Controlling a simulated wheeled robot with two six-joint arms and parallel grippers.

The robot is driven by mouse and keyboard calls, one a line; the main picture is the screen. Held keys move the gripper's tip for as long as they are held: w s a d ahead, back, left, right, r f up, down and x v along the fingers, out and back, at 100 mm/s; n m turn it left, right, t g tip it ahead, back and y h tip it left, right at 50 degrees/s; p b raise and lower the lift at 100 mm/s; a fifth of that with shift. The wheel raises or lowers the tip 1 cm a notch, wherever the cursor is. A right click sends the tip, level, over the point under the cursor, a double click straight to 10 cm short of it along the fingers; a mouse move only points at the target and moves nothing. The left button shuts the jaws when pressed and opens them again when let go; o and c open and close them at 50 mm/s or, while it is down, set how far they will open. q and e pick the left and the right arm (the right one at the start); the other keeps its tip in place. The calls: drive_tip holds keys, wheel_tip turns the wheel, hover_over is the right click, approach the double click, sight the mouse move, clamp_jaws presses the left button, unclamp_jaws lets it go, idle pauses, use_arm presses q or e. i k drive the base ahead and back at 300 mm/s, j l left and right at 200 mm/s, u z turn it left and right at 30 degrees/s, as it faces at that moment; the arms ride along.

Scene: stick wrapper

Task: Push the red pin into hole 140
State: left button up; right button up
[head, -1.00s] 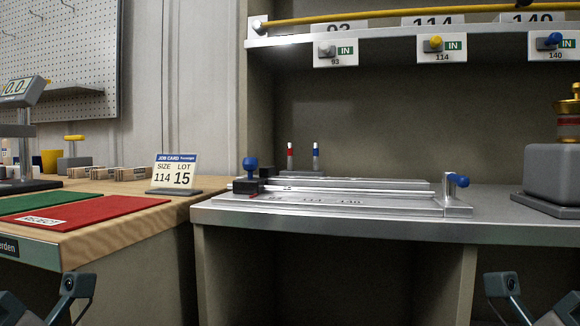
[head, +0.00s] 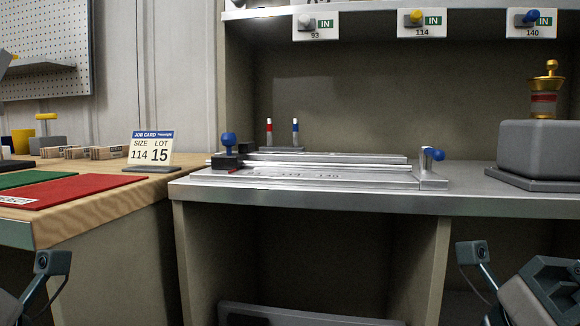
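The red pin (head: 269,131) stands upright in a small holder behind the metal fixture, left of a blue pin (head: 295,131). The fixture plate (head: 390,179) lies on the grey bench and carries engraved numbers; the one at right reads about 140 (head: 327,176). The hole itself is too small to make out. Part of my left arm shows at the lower left and part of my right arm at the lower right. The fingertips of both grippers are outside the view. Both arms are low and well away from the pin.
A blue-knobbed slider (head: 229,140) sits at the fixture's left and a blue-handled clamp (head: 436,154) at its right. A grey block with a brass-topped tool (head: 543,149) stands at the right. The job card (head: 152,147) reads size 114, lot 15. A shelf (head: 370,11) hangs above.

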sight(319, 169)
drive_tip(key=k+l+z, duration=0.15)
drive_tip(key=l, duration=0.6)
drive_tip(key=l+z, duration=0.2)
drive_tip(key=l, duration=0.5)
drive_tip(key=k, duration=0.05)
